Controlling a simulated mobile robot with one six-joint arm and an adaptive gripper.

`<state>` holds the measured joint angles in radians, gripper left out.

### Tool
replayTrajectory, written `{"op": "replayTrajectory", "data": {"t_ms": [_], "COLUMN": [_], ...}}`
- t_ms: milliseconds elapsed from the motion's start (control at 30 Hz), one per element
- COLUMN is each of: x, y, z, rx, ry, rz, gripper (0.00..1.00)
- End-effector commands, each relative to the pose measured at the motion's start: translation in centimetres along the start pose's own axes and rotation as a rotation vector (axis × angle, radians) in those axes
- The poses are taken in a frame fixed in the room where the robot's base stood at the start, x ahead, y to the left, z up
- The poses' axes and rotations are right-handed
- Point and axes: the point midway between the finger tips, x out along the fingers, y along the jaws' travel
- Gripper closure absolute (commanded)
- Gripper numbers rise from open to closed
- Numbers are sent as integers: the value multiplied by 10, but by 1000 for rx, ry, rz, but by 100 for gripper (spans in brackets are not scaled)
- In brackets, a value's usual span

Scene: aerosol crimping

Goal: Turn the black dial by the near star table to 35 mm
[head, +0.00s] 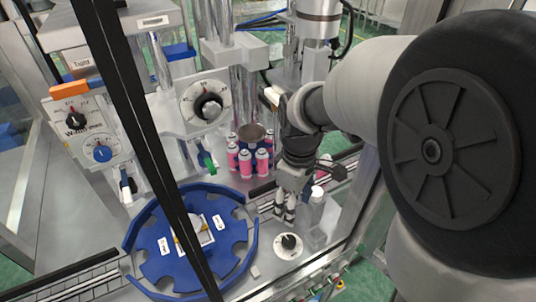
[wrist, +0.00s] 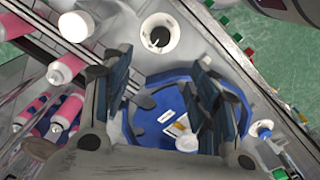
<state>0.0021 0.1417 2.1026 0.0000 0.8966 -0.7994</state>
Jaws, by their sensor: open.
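The black dial (head: 289,242) sits on a round white scale plate on the grey deck, just right of the blue star table (head: 136,262). In the wrist view the dial (wrist: 159,37) shows beyond the fingertips, near the top centre, with its knob uncovered. The numbers on its scale are too small to read. My gripper (head: 284,207) points down above the deck, a little behind the dial in the head view, and touches nothing that I can see. Its two fingers (wrist: 162,68) are spread apart and empty, with the star table (wrist: 160,128) showing between them.
Several pink cans (head: 246,163) stand behind the star table. Other dials, one black (head: 208,107) and one blue (head: 102,154), sit on machine panels. A dark frame post (head: 140,130) crosses the head view.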

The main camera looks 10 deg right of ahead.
Motion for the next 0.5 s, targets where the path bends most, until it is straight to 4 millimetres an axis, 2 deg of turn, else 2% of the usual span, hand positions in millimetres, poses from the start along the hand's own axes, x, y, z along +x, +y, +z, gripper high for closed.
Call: {"op": "replayTrajectory", "data": {"t_ms": [500], "x": [113], "y": [-2], "z": [2], "rx": [3], "ry": [-4], "rz": [-5], "gripper": [46]}}
